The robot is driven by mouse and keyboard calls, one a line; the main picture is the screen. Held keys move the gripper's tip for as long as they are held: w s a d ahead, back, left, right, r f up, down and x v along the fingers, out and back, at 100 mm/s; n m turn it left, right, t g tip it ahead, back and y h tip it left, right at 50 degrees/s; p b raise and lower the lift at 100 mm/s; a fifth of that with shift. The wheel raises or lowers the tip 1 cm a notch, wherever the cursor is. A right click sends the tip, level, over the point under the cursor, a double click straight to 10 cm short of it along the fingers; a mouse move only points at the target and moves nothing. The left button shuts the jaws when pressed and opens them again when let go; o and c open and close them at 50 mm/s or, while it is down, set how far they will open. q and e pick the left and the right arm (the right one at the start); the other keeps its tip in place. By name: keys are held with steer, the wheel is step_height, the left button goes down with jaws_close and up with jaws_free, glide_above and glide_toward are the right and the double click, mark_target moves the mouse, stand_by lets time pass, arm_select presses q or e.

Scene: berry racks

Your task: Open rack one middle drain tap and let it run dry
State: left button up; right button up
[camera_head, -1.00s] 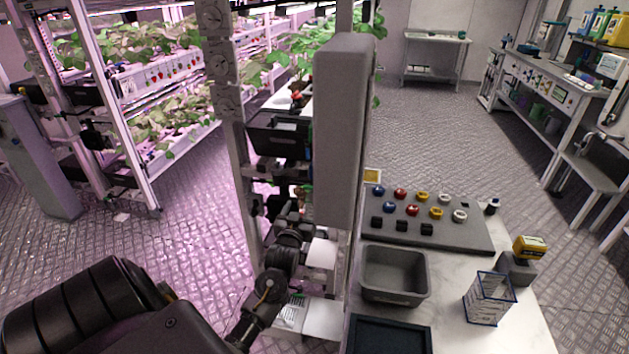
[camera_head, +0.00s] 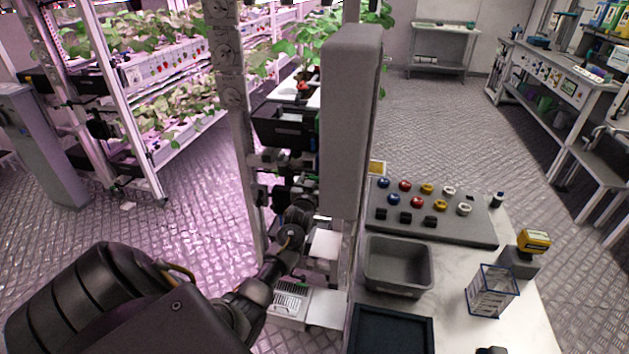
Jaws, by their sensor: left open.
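The near rack post (camera_head: 232,120) stands left of centre, with a black trough (camera_head: 283,128) on it and leafy plants above. My left gripper (camera_head: 299,186) is open at the rack, below the trough, among dark fittings. It is small and partly merged with these fittings, so I cannot tell whether it touches anything. The middle drain tap cannot be made out there; the gripper and wrist may hide it. I cannot see any water running. My right gripper is not clearly in view; only a small dark shape shows at the bottom edge.
A tall grey panel (camera_head: 349,120) stands close right of the gripper. A worktop (camera_head: 450,262) holds a grey bin (camera_head: 398,282), a board of coloured knobs (camera_head: 470,228), a wire basket (camera_head: 491,293) and a yellow device (camera_head: 534,240). The floor (camera_head: 205,215) left of the rack is clear.

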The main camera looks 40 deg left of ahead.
arm_select(q)
steer(key=c, duration=1)
